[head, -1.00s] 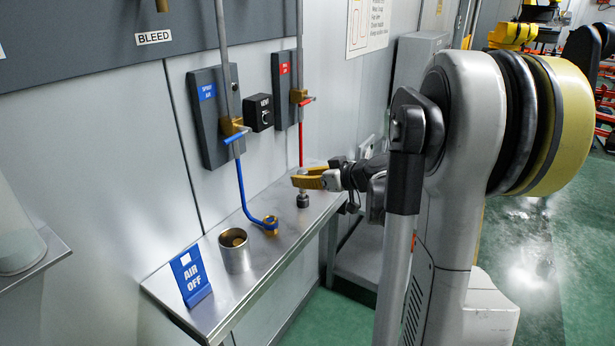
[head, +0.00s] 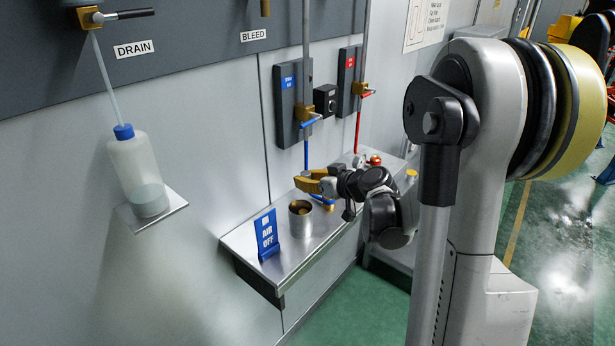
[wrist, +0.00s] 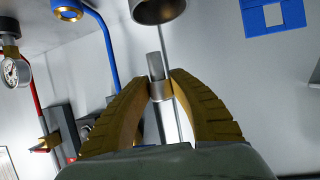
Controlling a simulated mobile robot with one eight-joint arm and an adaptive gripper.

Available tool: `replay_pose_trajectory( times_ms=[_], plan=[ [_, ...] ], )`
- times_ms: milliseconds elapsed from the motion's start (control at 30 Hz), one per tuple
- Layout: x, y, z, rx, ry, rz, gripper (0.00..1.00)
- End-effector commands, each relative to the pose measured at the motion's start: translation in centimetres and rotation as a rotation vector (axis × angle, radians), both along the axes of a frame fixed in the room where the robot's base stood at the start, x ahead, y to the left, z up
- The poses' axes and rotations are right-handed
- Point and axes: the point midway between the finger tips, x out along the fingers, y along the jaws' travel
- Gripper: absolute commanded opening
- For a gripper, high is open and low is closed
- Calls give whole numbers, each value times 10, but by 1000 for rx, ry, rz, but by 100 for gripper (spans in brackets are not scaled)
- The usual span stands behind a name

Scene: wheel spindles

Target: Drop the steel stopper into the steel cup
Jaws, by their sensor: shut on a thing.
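My gripper (head: 312,184) is shut on a small grey steel stopper (wrist: 156,67), held between the two yellow-brown fingertips, which also show in the wrist view (wrist: 160,90). The stopper is hard to make out in the head view. The steel cup (head: 301,224) stands upright on the steel shelf, with something brass-coloured inside. In the head view my gripper is above the cup's rim, apart from it. In the wrist view the cup (wrist: 158,10) is at the top edge, partly cut off, beyond the stopper's tip.
The blue hose's brass end (wrist: 68,11) is close by. A gauge (wrist: 12,72) and red hose (head: 357,132) are farther right in the head view. A bottle (head: 138,168) stands at left.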

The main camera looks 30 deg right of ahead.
Motion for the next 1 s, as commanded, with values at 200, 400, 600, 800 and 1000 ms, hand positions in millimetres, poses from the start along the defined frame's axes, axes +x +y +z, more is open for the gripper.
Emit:
replay_pose_trajectory(
  times_ms=[200,400,600,800,1000],
  plan=[
    [0,0,-27,0,0,0,0],
    [0,0,-28,0,0,0,0],
    [0,0,-28,0,0,0,48],
    [0,0,-28,0,0,0,48],
    [-8,-2,-24,-1,0,-2,48]
  ],
)
